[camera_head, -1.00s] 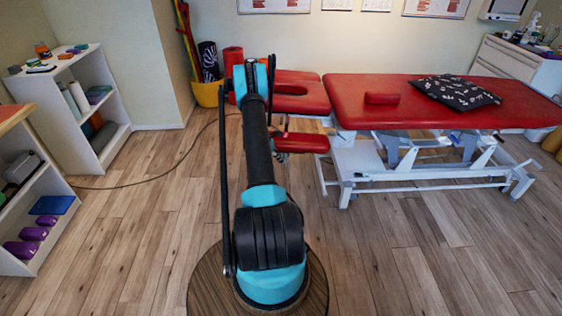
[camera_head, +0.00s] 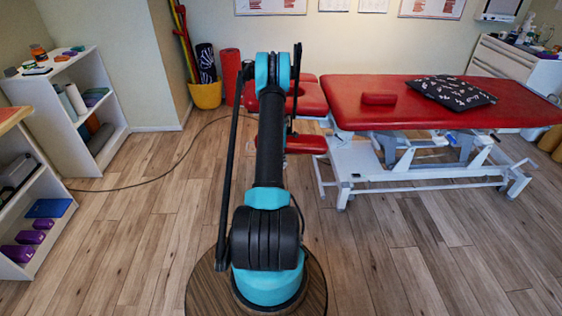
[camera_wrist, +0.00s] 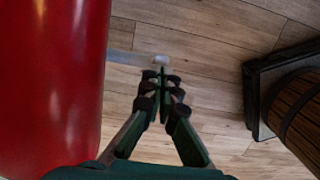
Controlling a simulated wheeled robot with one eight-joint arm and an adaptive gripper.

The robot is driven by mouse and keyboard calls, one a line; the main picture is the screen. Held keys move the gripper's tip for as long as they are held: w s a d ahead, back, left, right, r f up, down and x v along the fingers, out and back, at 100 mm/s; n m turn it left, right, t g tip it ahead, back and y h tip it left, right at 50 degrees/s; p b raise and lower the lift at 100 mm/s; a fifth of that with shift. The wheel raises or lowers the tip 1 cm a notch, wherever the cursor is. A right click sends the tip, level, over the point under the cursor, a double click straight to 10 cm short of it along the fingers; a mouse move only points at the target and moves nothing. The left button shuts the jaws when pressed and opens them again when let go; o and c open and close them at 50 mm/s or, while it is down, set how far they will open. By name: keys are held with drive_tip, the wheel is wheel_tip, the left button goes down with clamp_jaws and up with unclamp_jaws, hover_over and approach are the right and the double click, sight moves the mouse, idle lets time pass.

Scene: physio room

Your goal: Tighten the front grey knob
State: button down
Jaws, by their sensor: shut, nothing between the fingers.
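In the wrist view, a small pale grey knob-like piece (camera_wrist: 161,60) shows at the end of a light bar that comes out from beside a red padded section. I cannot tell for certain that it is the front grey knob. My gripper (camera_wrist: 161,82) is shut and empty, with its fingertips pointing towards this piece and just below it in the picture. I cannot tell whether they touch. In the head view my arm hides the gripper, and no knob can be made out on the red treatment table (camera_head: 440,118).
The red padded section (camera_wrist: 55,85) fills the left of the wrist view, close to my gripper. A lower red pad (camera_head: 306,144) is partly behind my arm. A cable (camera_head: 150,184) lies on the floor. White shelves (camera_head: 60,93) stand at left. The front right floor is clear.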

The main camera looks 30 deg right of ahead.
drive_tip(key=d+t+y, duration=0.1)
drive_tip(key=s+t+y, duration=0.1)
drive_tip(key=y, duration=0.1)
drive_tip(key=shift+d+y, duration=0.3)
drive_tip(key=shift+d, duration=0.05)
drive_tip(key=shift+s+d+f, duration=0.3)
drive_tip(key=shift+d+f, duration=0.05)
drive_tip(key=shift+d, duration=0.15)
drive_tip(key=shift+s+d+f, duration=0.3)
drive_tip(key=shift+d+f, duration=0.05)
drive_tip(key=shift+d, duration=0.15)
drive_tip(key=shift+s+d+f, duration=0.1)
drive_tip(key=shift+f, duration=0.05)
drive_tip(key=shift+r, duration=0.85)
